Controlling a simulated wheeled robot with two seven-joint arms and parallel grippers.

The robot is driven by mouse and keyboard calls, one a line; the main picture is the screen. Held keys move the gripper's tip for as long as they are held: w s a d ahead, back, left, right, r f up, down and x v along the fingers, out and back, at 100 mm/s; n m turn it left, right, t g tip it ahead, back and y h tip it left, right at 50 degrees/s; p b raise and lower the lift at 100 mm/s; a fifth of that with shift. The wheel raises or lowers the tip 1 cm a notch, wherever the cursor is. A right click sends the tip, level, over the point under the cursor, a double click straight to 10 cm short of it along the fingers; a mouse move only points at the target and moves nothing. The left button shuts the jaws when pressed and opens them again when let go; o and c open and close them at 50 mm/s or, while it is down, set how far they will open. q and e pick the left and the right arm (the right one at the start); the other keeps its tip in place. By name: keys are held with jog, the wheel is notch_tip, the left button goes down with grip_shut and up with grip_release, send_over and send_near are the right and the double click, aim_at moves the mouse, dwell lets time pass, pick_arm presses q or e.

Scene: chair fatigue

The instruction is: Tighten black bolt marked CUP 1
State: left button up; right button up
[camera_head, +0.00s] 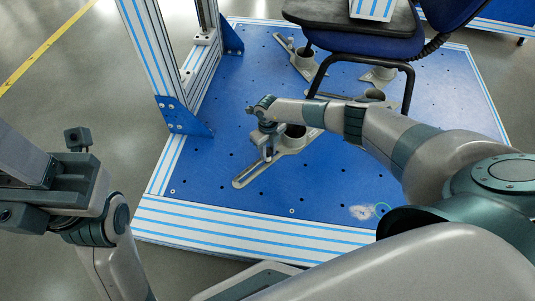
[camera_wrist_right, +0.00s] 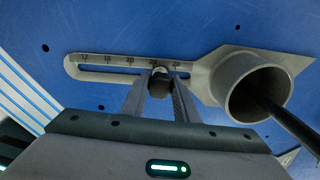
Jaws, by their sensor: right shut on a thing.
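My right gripper (camera_head: 267,150) reaches down over a grey cup bracket (camera_head: 246,178) on the blue platform. In the right wrist view, its two fingers (camera_wrist_right: 160,92) are shut on the dark bolt (camera_wrist_right: 160,84), which sits in the slot of the bracket (camera_wrist_right: 100,66) near the 25 mark on the scale. The bracket's round cup (camera_wrist_right: 230,80) is to the right of the fingers, with a dark chair leg in it. The bolt is hidden in the head view, and no CUP 1 label is readable. My left gripper (camera_head: 72,182) is at the left, away from the platform; its fingers cannot be made out.
A blue office chair (camera_head: 365,46) stands on the blue platform (camera_head: 215,170), its black frame over the brackets. More brackets (camera_head: 300,62) lie behind. An upright aluminium post (camera_head: 153,50) with a blue base plate stands left of my right gripper. The platform's front is mostly clear.

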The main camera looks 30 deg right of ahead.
jog(key=shift+r, duration=0.1)
jog(key=o, duration=1.1)
jog(key=shift+c, duration=0.2)
jog(key=shift+n+b, duration=0.55)
jog(key=shift+n, duration=0.25)
jog(key=shift+n+b, duration=0.35)
jog(key=shift+n, duration=0.85)
